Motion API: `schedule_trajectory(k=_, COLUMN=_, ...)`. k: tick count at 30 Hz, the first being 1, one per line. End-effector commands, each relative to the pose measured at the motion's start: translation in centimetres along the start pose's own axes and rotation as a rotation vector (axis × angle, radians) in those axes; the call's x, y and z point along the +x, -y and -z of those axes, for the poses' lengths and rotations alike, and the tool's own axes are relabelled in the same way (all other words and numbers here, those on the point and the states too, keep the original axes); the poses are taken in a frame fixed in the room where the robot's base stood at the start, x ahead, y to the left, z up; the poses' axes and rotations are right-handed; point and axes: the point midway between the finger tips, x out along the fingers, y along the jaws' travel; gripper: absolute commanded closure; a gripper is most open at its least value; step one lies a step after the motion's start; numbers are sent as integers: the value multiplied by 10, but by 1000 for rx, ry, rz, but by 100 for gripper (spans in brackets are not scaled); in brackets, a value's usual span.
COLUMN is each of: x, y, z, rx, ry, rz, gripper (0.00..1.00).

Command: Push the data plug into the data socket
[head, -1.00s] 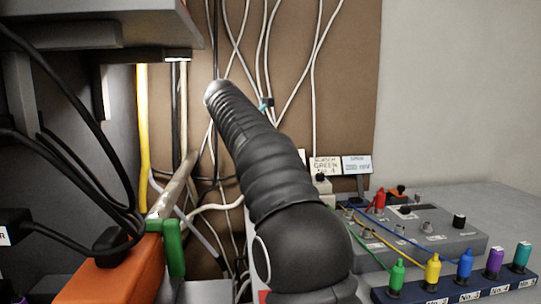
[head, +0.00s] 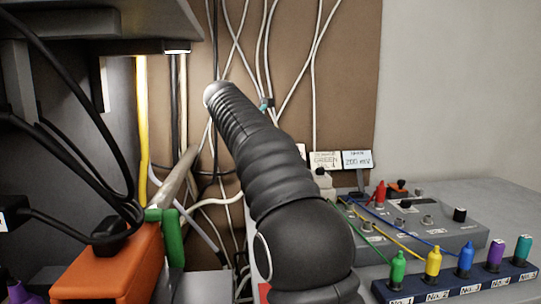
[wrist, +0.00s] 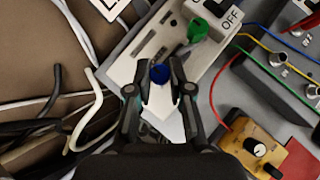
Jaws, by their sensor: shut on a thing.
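My gripper (wrist: 160,78) shows in the wrist view with its two fingertips closed on a small round blue plug (wrist: 160,73). I cannot tell whether this is the data plug. The blue plug is over the white face of a box (wrist: 125,68) that has slots and an OFF switch. I cannot tell whether it touches the box or is in a socket. A green plug (wrist: 198,30) with a dark lead sits on the same box just above. No data socket can be made out by name. In the head view my arm hides the gripper.
A grey panel (head: 450,236) with knobs and coloured wires is at right, behind a rack (head: 455,288) of coloured plugs. An orange box (head: 110,268) with black cables is at left. A yellow box (wrist: 255,140) and loose cables (wrist: 55,130) flank my gripper.

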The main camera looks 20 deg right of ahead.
Motion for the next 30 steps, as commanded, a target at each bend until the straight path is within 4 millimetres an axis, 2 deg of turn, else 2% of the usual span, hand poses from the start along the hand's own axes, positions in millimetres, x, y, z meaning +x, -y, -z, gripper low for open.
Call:
schedule_trajectory(k=14, x=7, y=0, z=7, rx=1, ry=0, rz=0, gripper=100)
schedule_trajectory(k=15, x=7, y=0, z=7, rx=1, ry=0, rz=0, gripper=70)
schedule_trajectory(k=17, x=7, y=0, z=7, rx=1, ry=0, rz=0, gripper=55)
schedule_trajectory(k=18, x=7, y=0, z=7, rx=1, ry=0, rz=0, gripper=51)
schedule_trajectory(k=26, x=6, y=0, z=7, rx=0, ry=0, rz=0, gripper=51)
schedule_trajectory(k=30, x=-2, y=-1, z=7, rx=0, ry=0, rz=-2, gripper=51)
